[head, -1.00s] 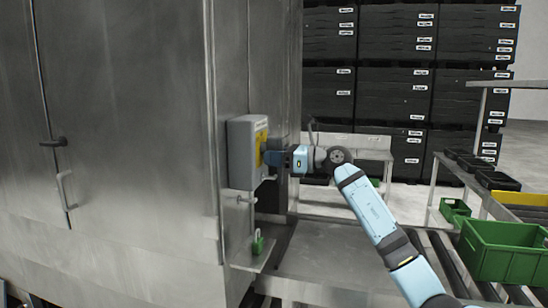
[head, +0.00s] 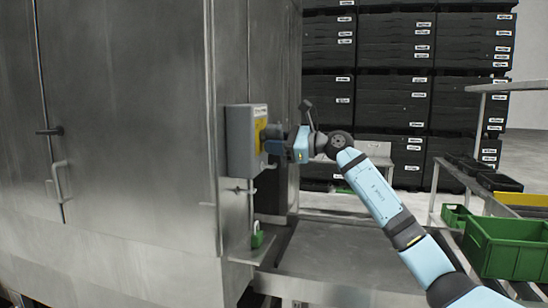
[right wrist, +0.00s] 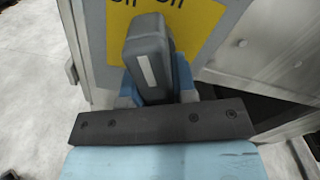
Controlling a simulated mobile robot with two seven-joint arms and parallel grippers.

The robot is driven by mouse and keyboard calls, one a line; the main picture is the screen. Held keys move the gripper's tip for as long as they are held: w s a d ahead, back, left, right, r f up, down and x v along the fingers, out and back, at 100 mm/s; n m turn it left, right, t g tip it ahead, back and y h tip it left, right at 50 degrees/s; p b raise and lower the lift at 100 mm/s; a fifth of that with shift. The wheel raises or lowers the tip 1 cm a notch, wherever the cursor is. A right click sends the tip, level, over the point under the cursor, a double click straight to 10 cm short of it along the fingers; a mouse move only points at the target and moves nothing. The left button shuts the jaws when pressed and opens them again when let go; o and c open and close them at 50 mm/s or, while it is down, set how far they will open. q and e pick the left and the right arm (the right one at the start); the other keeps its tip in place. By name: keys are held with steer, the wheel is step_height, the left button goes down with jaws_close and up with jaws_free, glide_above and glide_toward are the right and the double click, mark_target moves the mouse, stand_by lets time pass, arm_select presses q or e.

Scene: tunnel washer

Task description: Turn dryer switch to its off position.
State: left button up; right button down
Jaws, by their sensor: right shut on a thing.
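The dryer switch is a grey box (head: 240,143) on the side of the steel cabinet, with a yellow plate (head: 259,132) on its front. In the right wrist view the yellow plate (right wrist: 198,28) carries black lettering, cut off at the top. The switch handle (right wrist: 147,58) is dark grey with a pale stripe and stands out from the plate. My right gripper (head: 270,141) is at the box front. In the right wrist view its blue fingers (right wrist: 156,88) are shut on the handle, one on each side. My left gripper is not in view.
A steel cabinet (head: 130,120) fills the left. A green padlock (head: 257,239) is below the box on a small steel ledge. Green crates (head: 505,250) and a roller conveyor are at the right. Black stacked bins (head: 390,60) stand behind.

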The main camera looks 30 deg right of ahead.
steer(key=n+b, duration=0.2)
steer(key=n, duration=0.1)
steer(key=shift+w+d+n+b, duration=0.15)
steer(key=shift+d+n+b, duration=0.15)
steer(key=shift+b, duration=0.1)
steer(key=n+b, duration=0.2)
steer(key=n, duration=0.1)
steer(key=shift+w+r+n, duration=0.15)
steer(key=shift+r+n, duration=0.15)
steer(key=shift+r, duration=0.05)
steer(key=n, duration=0.1)
steer(key=n+b, duration=0.1)
steer(key=shift+d+r+n, duration=0.1)
steer(key=shift+r+n, duration=0.15)
steer(key=shift+n, duration=0.05)
steer(key=shift+r+n+b, duration=0.2)
steer(key=shift+n+b, duration=0.2)
steer(key=shift+n, duration=0.7)
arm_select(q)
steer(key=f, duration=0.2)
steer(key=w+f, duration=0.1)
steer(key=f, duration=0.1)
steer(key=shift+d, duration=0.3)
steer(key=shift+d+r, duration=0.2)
arm_select(e)
steer(key=shift+r+n, duration=0.1)
steer(key=shift+n, duration=0.2)
